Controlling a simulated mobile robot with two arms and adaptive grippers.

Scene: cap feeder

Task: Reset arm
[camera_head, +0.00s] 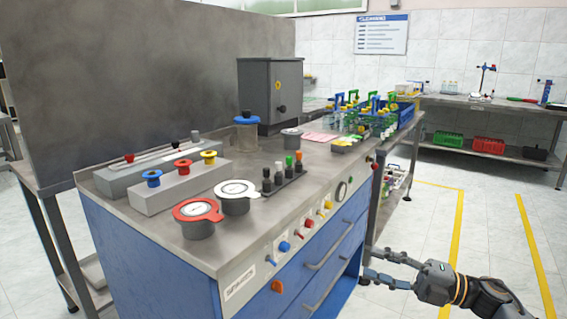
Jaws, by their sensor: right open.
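My right gripper (371,266) shows at the lower right, with its arm coming in from the right edge. Its two fingers point left and stand apart, with nothing between them. It appears in front of the right side of the blue bench (150,255), near the drawer handles. I cannot tell whether it touches the bench. My left gripper is not in the head view.
A rack of bottles (370,115) stands behind. Yellow-lined floor (490,225) on the right is clear.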

